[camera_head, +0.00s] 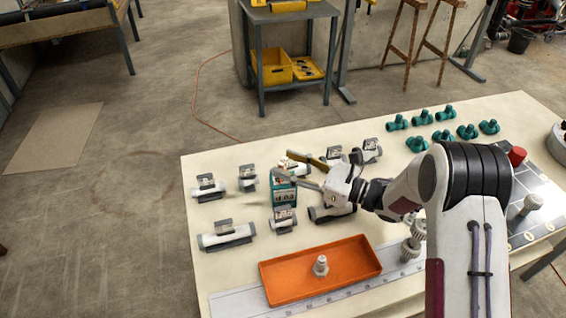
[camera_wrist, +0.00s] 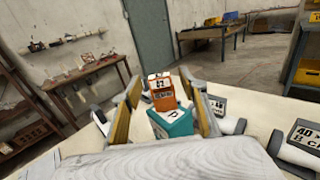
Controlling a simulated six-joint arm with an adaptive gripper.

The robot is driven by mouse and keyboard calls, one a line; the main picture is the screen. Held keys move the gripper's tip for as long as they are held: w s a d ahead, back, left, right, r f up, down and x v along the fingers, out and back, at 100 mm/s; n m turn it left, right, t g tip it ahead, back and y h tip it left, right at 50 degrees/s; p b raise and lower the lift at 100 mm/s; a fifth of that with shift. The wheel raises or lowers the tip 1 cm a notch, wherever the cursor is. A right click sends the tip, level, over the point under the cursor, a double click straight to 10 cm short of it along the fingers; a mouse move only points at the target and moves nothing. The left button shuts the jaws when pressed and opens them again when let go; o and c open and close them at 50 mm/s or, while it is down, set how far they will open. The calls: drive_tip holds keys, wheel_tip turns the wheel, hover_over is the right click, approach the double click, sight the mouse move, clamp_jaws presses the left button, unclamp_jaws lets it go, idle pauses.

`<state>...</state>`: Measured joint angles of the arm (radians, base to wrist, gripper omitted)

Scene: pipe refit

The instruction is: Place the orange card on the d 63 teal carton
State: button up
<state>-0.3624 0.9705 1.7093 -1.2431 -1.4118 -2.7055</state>
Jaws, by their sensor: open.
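The teal carton (camera_head: 284,184) stands on the table at the tips of my gripper (camera_head: 287,167). It also shows in the wrist view (camera_wrist: 178,127), low between the fingers. The orange card (camera_wrist: 163,98), a small block-like piece with a white marked top, shows just above and beyond the teal carton in that view. Whether it rests on the carton or stands behind it I cannot tell. My gripper is open, with one finger (camera_wrist: 124,112) left and one finger (camera_wrist: 200,105) right of both things. The orange card is not clear in the head view.
Several white pipe pieces with grey labelled clips (camera_head: 226,235) stand around the carton. An orange tray (camera_head: 285,286) holding a pale fitting lies at the front. Several teal valves (camera_head: 443,136) stand at the back right. The table's left edge strip is clear.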

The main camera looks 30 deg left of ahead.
wheel_tip(320, 180, up, 7)
drive_tip(key=shift+d, duration=0.3)
idle(1.0)
